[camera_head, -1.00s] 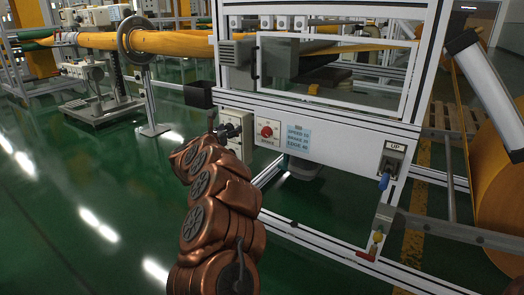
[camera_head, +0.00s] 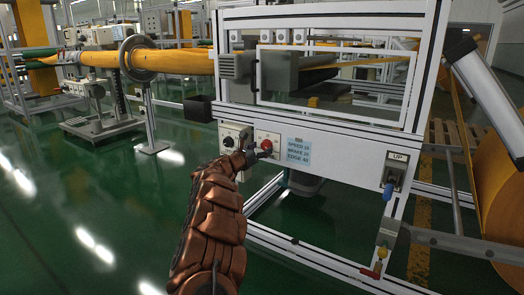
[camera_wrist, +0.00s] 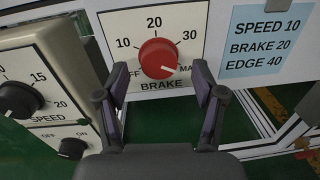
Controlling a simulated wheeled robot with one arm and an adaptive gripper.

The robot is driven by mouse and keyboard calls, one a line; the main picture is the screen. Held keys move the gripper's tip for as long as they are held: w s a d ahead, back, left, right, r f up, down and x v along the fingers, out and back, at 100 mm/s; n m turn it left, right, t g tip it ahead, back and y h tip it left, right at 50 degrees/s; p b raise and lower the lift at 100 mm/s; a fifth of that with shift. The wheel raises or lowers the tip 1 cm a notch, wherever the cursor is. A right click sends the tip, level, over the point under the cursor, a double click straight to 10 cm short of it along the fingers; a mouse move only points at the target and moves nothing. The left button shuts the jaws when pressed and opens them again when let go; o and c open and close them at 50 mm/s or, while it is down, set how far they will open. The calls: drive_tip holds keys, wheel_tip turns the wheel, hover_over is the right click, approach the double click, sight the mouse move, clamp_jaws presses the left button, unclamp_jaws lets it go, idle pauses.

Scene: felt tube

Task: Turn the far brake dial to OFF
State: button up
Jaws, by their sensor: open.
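The red brake dial (camera_wrist: 157,57) sits on a white plate marked OFF, 10, 20, 30, MAX and BRAKE. Its pale pointer mark faces lower right, toward MAX. It also shows in the head view as a small red knob (camera_head: 266,144) on the machine's front panel. My gripper (camera_wrist: 159,75) is open, with one finger on each side below the dial. The dial lies ahead between the fingertips, and I see no contact. In the head view my gripper (camera_head: 256,155) is close to the panel, just left of and below the dial.
Left of the dial a speed box carries a black speed knob (camera_wrist: 18,99) and a black OFF/ON switch (camera_wrist: 72,148). A blue note (camera_wrist: 262,42) reads SPEED 10, BRAKE 20, EDGE 40. An UP switch (camera_head: 394,172) is farther right. Green floor lies open at left.

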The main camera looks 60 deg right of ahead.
drive_tip(key=shift+d, duration=0.75)
drive_tip(key=c, duration=1.2)
